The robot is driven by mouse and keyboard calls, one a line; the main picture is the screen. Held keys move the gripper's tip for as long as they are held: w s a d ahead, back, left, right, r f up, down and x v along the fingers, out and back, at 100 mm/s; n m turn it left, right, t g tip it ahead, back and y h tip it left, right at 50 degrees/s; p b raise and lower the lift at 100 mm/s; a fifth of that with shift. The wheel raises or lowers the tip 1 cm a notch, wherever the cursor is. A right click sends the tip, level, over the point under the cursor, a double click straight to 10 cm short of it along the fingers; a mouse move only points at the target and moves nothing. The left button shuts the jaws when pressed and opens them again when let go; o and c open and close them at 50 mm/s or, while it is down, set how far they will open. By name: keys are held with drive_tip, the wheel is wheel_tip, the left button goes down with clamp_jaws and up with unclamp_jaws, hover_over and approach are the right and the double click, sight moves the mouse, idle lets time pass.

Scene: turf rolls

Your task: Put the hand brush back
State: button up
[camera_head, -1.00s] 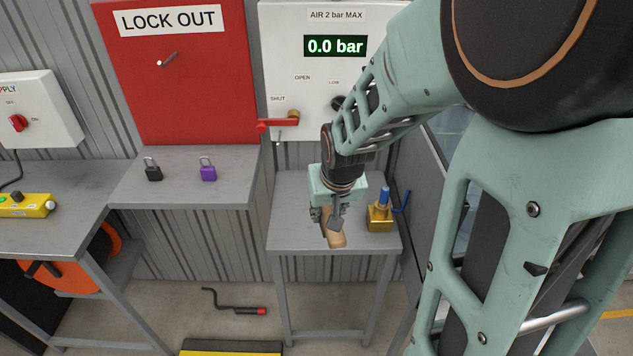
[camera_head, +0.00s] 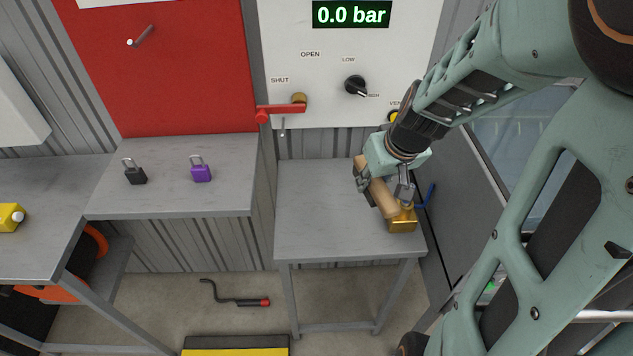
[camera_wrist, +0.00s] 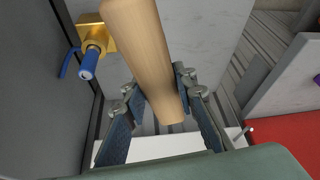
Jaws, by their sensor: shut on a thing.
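The hand brush shows as a pale wooden bar (camera_head: 381,197); I see no bristles. It also runs up and down through the wrist view (camera_wrist: 146,50). My gripper (camera_head: 380,187) is shut on it, with one finger on each side of the wood in the wrist view (camera_wrist: 160,100). The brush is tilted over the right part of the small grey table (camera_head: 310,215). In the head view its lower end overlaps a brass block (camera_head: 403,225); I cannot tell whether they touch. The block has a blue lever (camera_wrist: 88,64).
A white panel (camera_head: 300,80) with a red lever (camera_head: 283,109) stands behind the table. The left grey bench (camera_head: 225,200) carries a black padlock (camera_head: 135,176) and a purple padlock (camera_head: 201,173). A dark screen wall (camera_head: 430,190) borders the table's right side. The table's left part is clear.

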sight(372, 203)
drive_tip(key=f+n+b, duration=0.1)
drive_tip(key=s+f+n+y+b, duration=0.1)
drive_tip(key=n, duration=0.1)
drive_tip(key=shift+s+d+f, duration=0.1)
drive_tip(key=shift+s+d, duration=0.05)
drive_tip(key=shift+s, duration=0.15)
drive_tip(key=n+b, duration=0.1)
drive_tip(key=s+f+n+g+y+b, duration=0.1)
drive_tip(key=n+b, duration=0.1)
drive_tip(key=n, duration=0.1)
drive_tip(key=shift+s+a+f+g, duration=0.2)
drive_tip(key=shift+a+f+g, duration=0.05)
drive_tip(key=shift+f+g, duration=0.1)
drive_tip(key=w+a+f+n+g+b, duration=0.1)
drive_tip(key=w+a+f+n, duration=0.1)
drive_tip(key=w+a+f, duration=0.1)
drive_tip(key=w+a+f+n+y+b, duration=0.1)
drive_tip(key=w+a+f+n, duration=0.1)
drive_tip(key=w+a+n, duration=0.1)
drive_tip(key=w+a+f+n+g+b, duration=0.1)
drive_tip(key=w+a+f+n, duration=0.1)
drive_tip(key=a+f+n, duration=0.1)
drive_tip(key=shift+w+a+f+g+b, duration=0.15)
drive_tip(key=shift+w+f+g+b, duration=0.15)
drive_tip(key=shift+w+f+g, duration=0.1)
drive_tip(key=shift+w+a+f, duration=0.25)
drive_tip(key=shift+w+f, duration=0.2)
drive_tip(key=shift+f, duration=1.7)
